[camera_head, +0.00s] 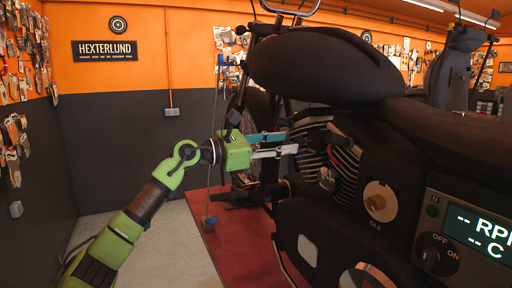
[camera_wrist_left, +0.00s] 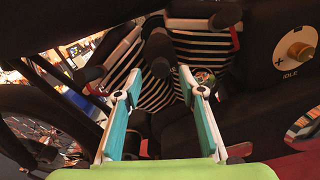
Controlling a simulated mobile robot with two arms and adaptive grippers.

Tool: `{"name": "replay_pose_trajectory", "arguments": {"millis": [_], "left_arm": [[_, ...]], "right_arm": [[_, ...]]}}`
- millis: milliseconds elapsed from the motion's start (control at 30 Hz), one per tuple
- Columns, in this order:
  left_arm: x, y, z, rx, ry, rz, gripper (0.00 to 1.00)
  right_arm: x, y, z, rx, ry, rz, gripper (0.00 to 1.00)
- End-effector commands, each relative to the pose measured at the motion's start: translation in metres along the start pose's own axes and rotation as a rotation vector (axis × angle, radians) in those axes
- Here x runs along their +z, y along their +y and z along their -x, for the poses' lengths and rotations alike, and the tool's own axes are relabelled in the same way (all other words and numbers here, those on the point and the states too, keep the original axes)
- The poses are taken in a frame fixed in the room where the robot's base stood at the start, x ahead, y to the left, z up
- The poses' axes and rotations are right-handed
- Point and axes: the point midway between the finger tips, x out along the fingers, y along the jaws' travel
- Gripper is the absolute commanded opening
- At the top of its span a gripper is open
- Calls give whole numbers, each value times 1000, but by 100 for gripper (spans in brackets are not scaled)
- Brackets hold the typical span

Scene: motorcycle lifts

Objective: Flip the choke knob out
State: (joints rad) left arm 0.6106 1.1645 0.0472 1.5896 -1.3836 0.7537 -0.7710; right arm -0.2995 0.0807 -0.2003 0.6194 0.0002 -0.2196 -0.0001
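A black motorcycle (camera_head: 315,60) fills the middle and right of the head view. My left gripper (camera_head: 292,143) is beside its finned engine (camera_head: 343,160), with the fingers pointing right towards it. In the left wrist view the two fingers of the left gripper (camera_wrist_left: 164,72) are apart, with nothing held between them. A dark rounded knob-like part (camera_wrist_left: 158,45) shows just beyond the fingertips, in front of the striped fins; I cannot tell for certain whether it is the choke knob. No contact with it is visible. My right gripper is not in view.
A brass idle knob on a pale round plate (camera_head: 378,200) sits right of the gripper and also shows in the left wrist view (camera_wrist_left: 296,47). A panel with an OFF/ON switch (camera_head: 435,255) is at the lower right. Grey floor (camera_head: 190,240) lies left of the red lift (camera_head: 240,245).

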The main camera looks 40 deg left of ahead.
Motion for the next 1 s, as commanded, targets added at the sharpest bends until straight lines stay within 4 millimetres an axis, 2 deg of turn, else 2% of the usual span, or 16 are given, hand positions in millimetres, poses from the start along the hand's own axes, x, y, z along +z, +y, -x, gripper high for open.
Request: {"name": "replay_pose_trajectory", "arguments": {"millis": [700, 1000], "left_arm": [[-1, -1, 78, -2, 0, 2, 37], [0, 0, 93, -1, 0, 0, 37]], "right_arm": [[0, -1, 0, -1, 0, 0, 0], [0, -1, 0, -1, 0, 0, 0]]}}
